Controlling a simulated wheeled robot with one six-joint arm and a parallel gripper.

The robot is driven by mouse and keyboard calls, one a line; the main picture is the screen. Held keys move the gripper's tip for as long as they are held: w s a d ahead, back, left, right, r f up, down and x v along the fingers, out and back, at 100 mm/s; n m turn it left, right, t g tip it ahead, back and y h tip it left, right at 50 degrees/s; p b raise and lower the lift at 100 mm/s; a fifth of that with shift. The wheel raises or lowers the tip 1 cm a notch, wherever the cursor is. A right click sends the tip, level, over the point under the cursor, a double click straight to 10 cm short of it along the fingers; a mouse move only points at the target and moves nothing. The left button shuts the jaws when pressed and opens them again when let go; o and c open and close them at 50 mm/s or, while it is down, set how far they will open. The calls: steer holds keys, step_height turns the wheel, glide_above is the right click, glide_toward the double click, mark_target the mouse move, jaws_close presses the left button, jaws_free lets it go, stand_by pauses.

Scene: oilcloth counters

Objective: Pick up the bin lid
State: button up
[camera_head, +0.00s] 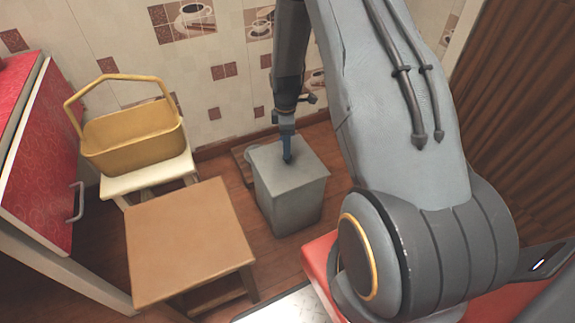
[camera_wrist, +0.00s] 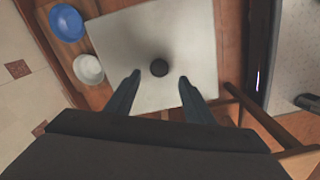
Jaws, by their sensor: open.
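The bin lid (camera_head: 304,157) is a flat grey square on top of a grey bin (camera_head: 289,202) standing on the floor by the wall. In the wrist view the lid (camera_wrist: 196,40) fills the middle, with a round dark knob (camera_wrist: 159,68) at its centre. My gripper (camera_head: 287,158) is over the lid from above. In the wrist view my gripper (camera_wrist: 158,80) is open, with one finger on each side of the knob and gaps to it. I cannot tell how far the fingertips are above the lid.
A blue bowl (camera_wrist: 66,22) and a white bowl (camera_wrist: 88,69) sit beside the bin on a low board. A brown stool (camera_head: 188,237) stands left of the bin. A yellow basket (camera_head: 133,140) rests on a pale stool (camera_head: 148,176) behind it. A red cabinet (camera_head: 45,155) is at far left.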

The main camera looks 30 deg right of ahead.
mark_target(287, 161)
steer(key=f, duration=0.3)
steer(key=f+b, duration=0.1)
steer(key=f, duration=0.1)
steer(key=shift+d, duration=0.25)
steer(key=shift+r, duration=0.15)
jaws_close()
